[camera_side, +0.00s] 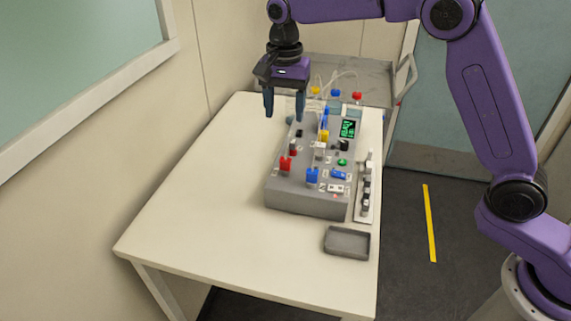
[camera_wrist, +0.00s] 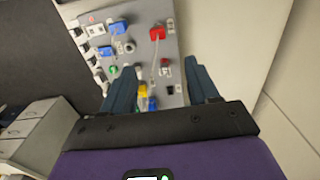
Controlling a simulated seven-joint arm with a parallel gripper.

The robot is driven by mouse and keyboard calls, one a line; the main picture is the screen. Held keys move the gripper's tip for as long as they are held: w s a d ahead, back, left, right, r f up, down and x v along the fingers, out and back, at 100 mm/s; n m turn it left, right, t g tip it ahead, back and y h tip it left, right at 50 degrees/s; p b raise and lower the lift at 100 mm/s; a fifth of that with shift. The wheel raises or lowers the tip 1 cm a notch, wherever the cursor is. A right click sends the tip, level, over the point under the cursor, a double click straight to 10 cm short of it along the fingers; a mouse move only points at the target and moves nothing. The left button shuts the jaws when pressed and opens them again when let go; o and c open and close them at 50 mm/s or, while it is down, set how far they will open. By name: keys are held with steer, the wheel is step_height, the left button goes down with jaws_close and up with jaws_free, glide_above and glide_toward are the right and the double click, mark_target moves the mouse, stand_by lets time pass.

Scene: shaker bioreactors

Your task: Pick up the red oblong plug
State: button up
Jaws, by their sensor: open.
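A large red piece (camera_side: 285,163) stands at the front left of the grey device panel. It also shows near the top middle of the wrist view (camera_wrist: 157,33). A smaller red-and-dark piece (camera_side: 293,147) sits just behind it, and in the wrist view (camera_wrist: 163,63) it lies nearer my fingers. I cannot tell for sure which is the oblong plug. My gripper (camera_side: 284,116) is open and empty, pointing down above the device's back left part. In the wrist view its two blue fingers (camera_wrist: 160,78) are spread apart, and both red pieces lie beyond them.
A small grey tray (camera_side: 346,241) lies in front. The white table's left side (camera_side: 190,205) is clear.

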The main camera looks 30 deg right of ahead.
glide_toward(285, 159)
step_height(285, 159, down, 5)
steer(key=shift+w+d+f, duration=0.1)
steer(key=shift+w, duration=0.05)
steer(key=shift+s+f, duration=0.15)
steer(key=shift+f, duration=1.2)
steer(key=shift+s+f, duration=0.1)
steer(key=shift+f, duration=1.25)
steer(key=c, duration=1.1)
